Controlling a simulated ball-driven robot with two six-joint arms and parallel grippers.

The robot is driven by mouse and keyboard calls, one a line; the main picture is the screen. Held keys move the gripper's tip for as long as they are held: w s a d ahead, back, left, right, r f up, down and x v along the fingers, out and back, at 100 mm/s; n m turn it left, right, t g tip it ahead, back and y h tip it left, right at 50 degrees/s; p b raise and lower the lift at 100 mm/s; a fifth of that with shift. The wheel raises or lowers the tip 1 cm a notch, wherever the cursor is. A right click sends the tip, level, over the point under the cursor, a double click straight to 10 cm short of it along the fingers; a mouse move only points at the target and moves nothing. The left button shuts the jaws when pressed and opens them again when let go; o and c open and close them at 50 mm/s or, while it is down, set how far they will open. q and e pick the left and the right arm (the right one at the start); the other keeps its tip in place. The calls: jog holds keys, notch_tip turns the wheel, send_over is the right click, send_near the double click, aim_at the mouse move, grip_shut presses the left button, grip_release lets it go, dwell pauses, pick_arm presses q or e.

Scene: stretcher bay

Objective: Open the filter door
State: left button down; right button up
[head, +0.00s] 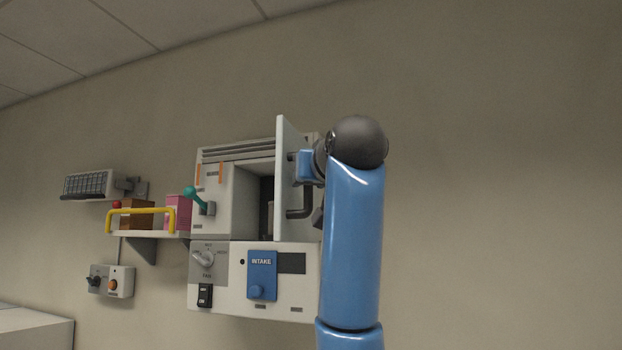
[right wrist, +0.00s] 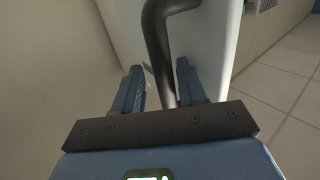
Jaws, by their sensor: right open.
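The filter door (head: 286,170) is a pale panel on the wall unit. It stands swung out from the unit, and the dark compartment (head: 261,200) beside it shows. Its dark bent handle (head: 306,205) is on the right face of the door. In the right wrist view the handle (right wrist: 156,30) runs down between my fingers, with the white door (right wrist: 212,45) behind it. My right gripper (right wrist: 158,78) is open around the handle, not clamped on it. In the head view my blue arm partly hides the gripper and the door's right side. My left gripper is not in view.
Below the door is a control panel with a blue INTAKE flap (head: 262,275) and a knob (head: 204,258). A teal-knobbed lever (head: 191,194) is left of the compartment. A shelf (head: 150,235) with boxes and a yellow rail stands further left. The wall to the right is bare.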

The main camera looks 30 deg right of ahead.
jog(key=shift+s+a, duration=0.35)
jog(key=shift+s, duration=0.05)
jog(key=b+v, duration=0.5)
jog(key=v, duration=0.5)
jog(key=shift+d, duration=0.3)
jog(key=shift+w+d, duration=0.1)
